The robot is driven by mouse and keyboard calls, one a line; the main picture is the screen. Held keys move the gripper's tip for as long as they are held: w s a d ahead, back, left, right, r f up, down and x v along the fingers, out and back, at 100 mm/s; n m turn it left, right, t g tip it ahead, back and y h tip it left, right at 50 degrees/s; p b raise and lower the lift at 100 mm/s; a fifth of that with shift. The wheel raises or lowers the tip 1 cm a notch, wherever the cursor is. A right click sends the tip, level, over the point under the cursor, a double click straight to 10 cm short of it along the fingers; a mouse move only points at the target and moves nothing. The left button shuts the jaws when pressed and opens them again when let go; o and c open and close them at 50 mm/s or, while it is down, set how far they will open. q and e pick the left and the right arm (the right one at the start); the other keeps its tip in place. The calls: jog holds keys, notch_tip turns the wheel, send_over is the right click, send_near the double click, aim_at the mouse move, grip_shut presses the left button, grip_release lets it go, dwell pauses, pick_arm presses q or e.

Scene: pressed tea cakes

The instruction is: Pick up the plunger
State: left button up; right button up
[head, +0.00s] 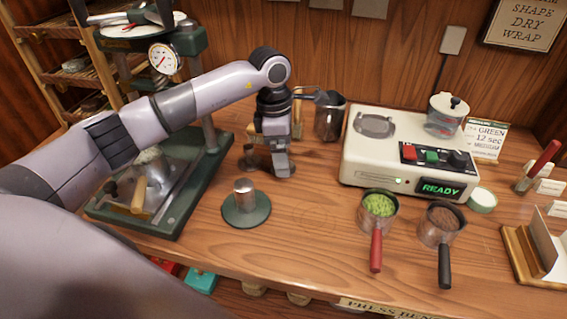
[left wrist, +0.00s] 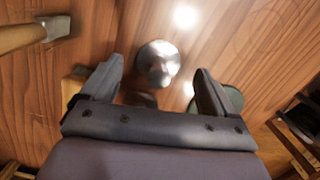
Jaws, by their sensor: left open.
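The plunger appears to be the small upright piece with a shiny round metal top (left wrist: 158,62) and a darker brown part below it. In the left wrist view it lies between my spread fingers, apart from both. In the head view a small dark piece (head: 249,156), likely the same one, stands on the bench just left of my left gripper (head: 283,170), partly hidden by it. My left gripper also shows in the left wrist view (left wrist: 160,88), open and empty, pointing down. A metal cylinder (head: 244,190) stands on a round green base (head: 246,213) in front.
A green press (head: 175,220) with a gauge stands at left. A metal pot (head: 329,120) stands behind my gripper.

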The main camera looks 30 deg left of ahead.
pick_arm(q)
jog(key=shift+w+d+f, duration=0.1)
jog(key=shift+d+f, duration=0.05)
jog(key=shift+f, duration=1.15)
jog(key=c, duration=1.2)
jog(key=shift+r, duration=0.15)
